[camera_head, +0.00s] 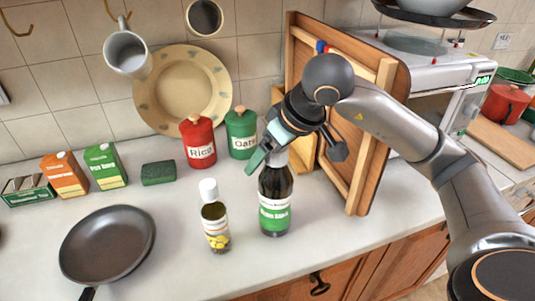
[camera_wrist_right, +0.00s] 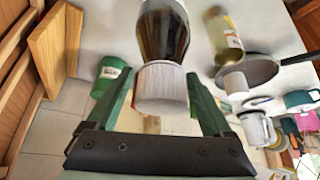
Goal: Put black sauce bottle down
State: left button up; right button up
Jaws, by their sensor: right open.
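The black sauce bottle (camera_head: 275,205), dark with a green and white label, stands upright on the white counter (camera_head: 165,270). My right gripper (camera_head: 278,152) is open at the top of the bottle. In the right wrist view the bottle's dark neck (camera_wrist_right: 165,35) and pale cap (camera_wrist_right: 160,88) lie between the two green fingers, with a gap visible on each side. The head view partly hides the cap behind the gripper. My left gripper is not in view.
A smaller oil bottle (camera_head: 214,218) stands just left of the sauce bottle. A frying pan (camera_head: 107,245) lies further left. Red (camera_head: 197,143) and green (camera_head: 241,134) canisters stand behind. Leaning wooden boards (camera_head: 358,190) stand close on the right. The counter's front edge is near.

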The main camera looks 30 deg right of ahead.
jog(key=shift+r, duration=0.1)
jog(key=shift+r, duration=0.25)
jog(key=v, duration=1.1)
jog(key=shift+s+r, duration=0.25)
jog(key=shift+s, duration=0.05)
